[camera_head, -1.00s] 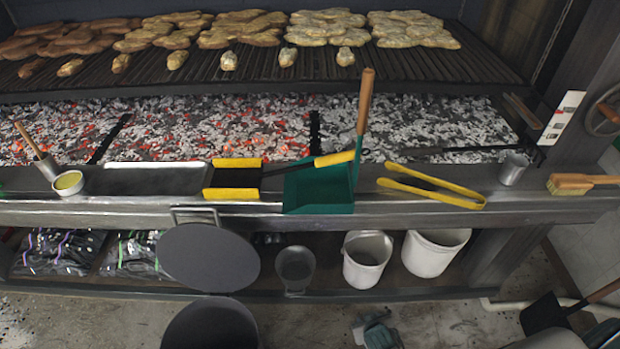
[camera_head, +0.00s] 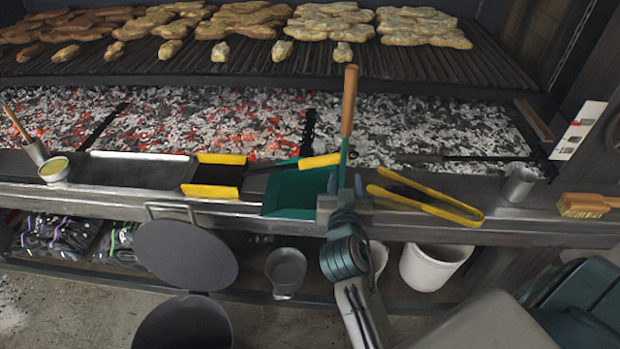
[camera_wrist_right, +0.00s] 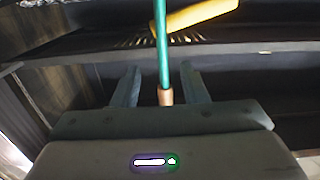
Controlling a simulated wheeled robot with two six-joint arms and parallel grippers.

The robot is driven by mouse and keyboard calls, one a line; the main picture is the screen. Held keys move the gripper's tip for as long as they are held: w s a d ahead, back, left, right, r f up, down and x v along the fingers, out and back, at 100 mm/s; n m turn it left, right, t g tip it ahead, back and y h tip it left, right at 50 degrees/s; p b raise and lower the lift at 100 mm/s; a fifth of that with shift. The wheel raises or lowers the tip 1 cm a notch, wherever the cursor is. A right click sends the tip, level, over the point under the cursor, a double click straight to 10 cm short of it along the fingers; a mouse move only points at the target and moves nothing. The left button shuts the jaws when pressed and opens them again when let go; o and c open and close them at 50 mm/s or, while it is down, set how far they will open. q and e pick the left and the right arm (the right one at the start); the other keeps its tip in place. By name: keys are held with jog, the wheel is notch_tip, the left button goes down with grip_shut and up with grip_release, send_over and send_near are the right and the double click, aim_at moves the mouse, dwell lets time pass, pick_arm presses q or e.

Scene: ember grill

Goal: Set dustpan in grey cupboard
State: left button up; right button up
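The dustpan (camera_head: 292,194) is green, with a tall upright handle ending in a wooden grip (camera_head: 349,100). It stands on the grill's front ledge. My right gripper (camera_head: 345,190) is at the ledge, by the foot of the handle in the head view. In the right wrist view its two fingers (camera_wrist_right: 160,88) are apart, with the green handle (camera_wrist_right: 162,45) and its wooden end showing between them; I cannot tell if they touch it. My left gripper is out of view. I cannot make out a grey cupboard.
A yellow-and-black tool (camera_head: 213,192) lies left of the dustpan, its yellow handle (camera_head: 320,160) reaching behind it. Yellow tongs (camera_head: 425,204), a metal cup (camera_head: 519,183) and a brush (camera_head: 585,205) are to the right. Hot coals (camera_head: 220,125) lie behind. A white bucket (camera_head: 435,263) stands below.

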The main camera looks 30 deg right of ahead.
aim_at(344, 153)
jog(key=shift+t, duration=0.3)
jog(key=p+x, duration=0.1)
jog(key=x, duration=0.2)
jog(key=r+x, duration=0.1)
jog(key=x, duration=0.2)
jog(key=shift+a+r+p, duration=0.15)
jog(key=shift+p, duration=0.25)
jog(key=shift+w+d+r+p, duration=0.15)
jog(key=shift+w+d+p, duration=0.15)
jog(key=shift+w+p, duration=0.2)
jog(key=p+x, duration=0.1)
jog(key=x, duration=0.2)
jog(key=shift+w+d+p, duration=0.2)
jog(key=shift+w+p, duration=0.05)
jog(key=shift+p, duration=0.15)
jog(key=shift+w+d+f, duration=0.2)
jog(key=shift+w+f, duration=0.05)
jog(key=shift+w, duration=0.1)
jog(key=shift+c, duration=0.4)
jog(key=shift+s, duration=0.1)
grip_shut()
jog(key=shift+r, duration=0.1)
